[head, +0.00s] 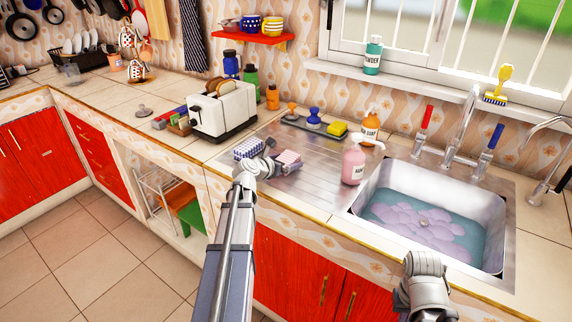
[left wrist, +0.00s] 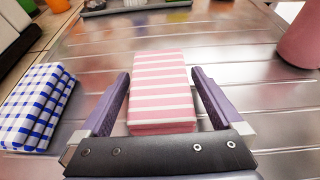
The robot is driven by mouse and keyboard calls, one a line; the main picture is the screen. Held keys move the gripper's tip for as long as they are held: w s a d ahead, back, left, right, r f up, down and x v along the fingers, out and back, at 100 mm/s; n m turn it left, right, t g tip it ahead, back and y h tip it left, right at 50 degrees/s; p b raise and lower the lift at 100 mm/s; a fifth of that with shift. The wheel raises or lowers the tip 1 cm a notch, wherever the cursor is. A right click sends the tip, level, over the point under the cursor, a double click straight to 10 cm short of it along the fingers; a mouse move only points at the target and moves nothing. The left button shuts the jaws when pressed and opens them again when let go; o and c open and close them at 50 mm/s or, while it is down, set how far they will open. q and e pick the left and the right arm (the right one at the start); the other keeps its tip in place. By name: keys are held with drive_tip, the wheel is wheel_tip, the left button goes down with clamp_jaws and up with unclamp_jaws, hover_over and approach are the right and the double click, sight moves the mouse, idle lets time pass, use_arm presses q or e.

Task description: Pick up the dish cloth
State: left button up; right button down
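A folded pink-and-white striped cloth (head: 289,159) lies on the metal drainboard; it fills the middle of the left wrist view (left wrist: 160,85). A folded blue-and-white checked cloth (head: 248,149) lies to its left and also shows in the left wrist view (left wrist: 38,104). My left gripper (head: 270,162) is by the two cloths. In the left wrist view its fingers (left wrist: 160,74) are open, one on each side of the striped cloth's near end, with gaps on both sides. My right gripper (head: 424,284) is at the lower right before the sink; its fingers cannot be made out.
A pink soap bottle (head: 354,164) stands right of the striped cloth, beside the water-filled sink (head: 497,232). A toaster (head: 222,110) stands behind left. A dark tray (head: 300,126) with brushes and a sponge lies at the back. The drainboard between is mostly clear.

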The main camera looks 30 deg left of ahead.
sight(286, 158)
use_arm(q)
drive_tip(key=c, duration=1.1)
drive_tip(key=shift+r, duration=0.1)
wheel_tip(286, 158, up, 10)
drive_tip(key=p, duration=1)
